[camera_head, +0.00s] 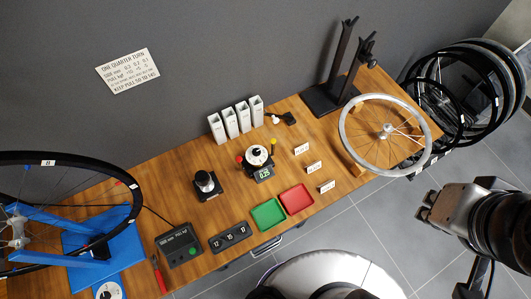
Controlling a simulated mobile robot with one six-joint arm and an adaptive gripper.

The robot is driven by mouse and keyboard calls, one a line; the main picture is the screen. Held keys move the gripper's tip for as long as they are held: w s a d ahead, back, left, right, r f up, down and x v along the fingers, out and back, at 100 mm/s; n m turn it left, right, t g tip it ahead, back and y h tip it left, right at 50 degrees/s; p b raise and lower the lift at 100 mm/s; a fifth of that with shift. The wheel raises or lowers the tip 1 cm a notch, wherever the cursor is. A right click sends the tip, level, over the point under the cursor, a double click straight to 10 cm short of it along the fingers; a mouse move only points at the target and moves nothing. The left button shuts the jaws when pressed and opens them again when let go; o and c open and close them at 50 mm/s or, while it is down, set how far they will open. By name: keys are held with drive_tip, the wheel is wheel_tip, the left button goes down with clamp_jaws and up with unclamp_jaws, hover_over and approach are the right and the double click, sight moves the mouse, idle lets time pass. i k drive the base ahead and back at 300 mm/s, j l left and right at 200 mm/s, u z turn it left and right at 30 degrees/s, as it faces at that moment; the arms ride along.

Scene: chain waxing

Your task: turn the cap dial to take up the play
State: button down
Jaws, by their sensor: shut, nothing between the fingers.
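A black stand with a round, silver-topped knob (206,182) sits on the wooden bench, left of centre. A white round dial (257,155) with red and yellow knobs beside it stands to its right, behind a small green display (264,173) that seems to read 0.25. I cannot tell for sure which of the two is the cap dial. My gripper (422,214) is shut and empty at the right, beyond the bench's front edge and far from both.
Red (296,199) and green (268,214) trays lie at the bench's front. A spoked wheel (347,139) lies at the right end near a black stand (331,96). A blue truing stand (70,240) fills the left. Tyres (505,100) lean at the far right.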

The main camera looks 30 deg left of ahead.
sight(257, 152)
drive_tip(key=j+u, duration=0.1)
drive_tip(key=u, duration=1.4)
